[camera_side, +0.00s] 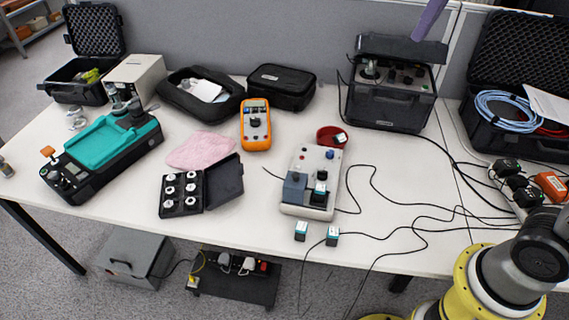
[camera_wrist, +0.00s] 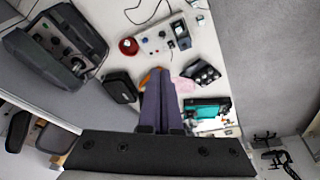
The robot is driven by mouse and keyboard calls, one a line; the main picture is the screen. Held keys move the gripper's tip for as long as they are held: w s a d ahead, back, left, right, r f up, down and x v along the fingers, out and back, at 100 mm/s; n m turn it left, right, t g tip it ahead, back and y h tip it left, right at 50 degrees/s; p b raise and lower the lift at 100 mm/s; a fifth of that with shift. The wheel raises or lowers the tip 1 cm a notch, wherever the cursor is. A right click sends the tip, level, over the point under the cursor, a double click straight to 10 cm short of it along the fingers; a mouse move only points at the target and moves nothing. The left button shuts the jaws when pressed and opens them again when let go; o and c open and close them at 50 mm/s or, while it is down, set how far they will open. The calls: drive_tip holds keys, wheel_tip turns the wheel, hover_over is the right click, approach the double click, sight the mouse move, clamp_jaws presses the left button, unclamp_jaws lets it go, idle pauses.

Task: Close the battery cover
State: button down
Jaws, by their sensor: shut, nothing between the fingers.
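A light grey instrument box (camera_side: 304,164) stands at the middle of the table. A blue-grey block or flap (camera_side: 294,188), possibly the battery cover, is raised at its front left; its exact angle is unclear. Beside it, a dark and teal battery-like block (camera_side: 320,194) sits at the box's front right. In the wrist view the box (camera_wrist: 153,40) lies beyond my fingers. My gripper (camera_wrist: 158,72) has its long purple fingers together and empty. In the side view a purple finger (camera_side: 420,36) hangs high at the upper right, well away from the box.
Two small teal-and-white blocks (camera_side: 301,231) lie at the table's front edge. A red dish (camera_side: 328,134) touches or nearly touches the box's back. An orange meter (camera_side: 256,126) and an open black case (camera_side: 181,196) stand left. Black cables (camera_side: 410,203) cross the table at right.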

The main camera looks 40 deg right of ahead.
drive_tip(key=w+a+f+n+g, duration=0.1)
drive_tip(key=w+a+f, duration=0.25)
drive_tip(key=w, duration=0.55)
drive_tip(key=w+a+f+n+g, duration=0.1)
drive_tip(key=w+a+f+g, duration=0.2)
drive_tip(key=w, duration=0.5)
drive_tip(key=w+a+f+h, duration=0.1)
drive_tip(key=w+a+f, duration=0.25)
drive_tip(key=f, duration=0.25)
drive_tip(key=w+a+f, duration=0.3)
drive_tip(key=a+f, duration=0.1)
drive_tip(key=f, duration=0.3)
drive_tip(key=n+g, duration=0.1)
drive_tip(key=g, duration=0.1)
approach(288, 177)
drive_tip(key=w+a+r, duration=0.3)
drive_tip(key=w+r, duration=0.1)
drive_tip(key=shift+s+d+f, duration=0.55)
drive_tip(key=shift+s+f, duration=0.35)
drive_tip(key=shift+f, duration=0.75)
drive_tip(key=shift+s+d+f, duration=0.5)
drive_tip(key=shift+s+f, duration=0.45)
drive_tip(key=shift+f, duration=0.7)
drive_tip(key=shift+s+d+f, duration=0.55)
drive_tip(key=shift+s+f, duration=0.35)
drive_tip(key=shift+f, duration=0.75)
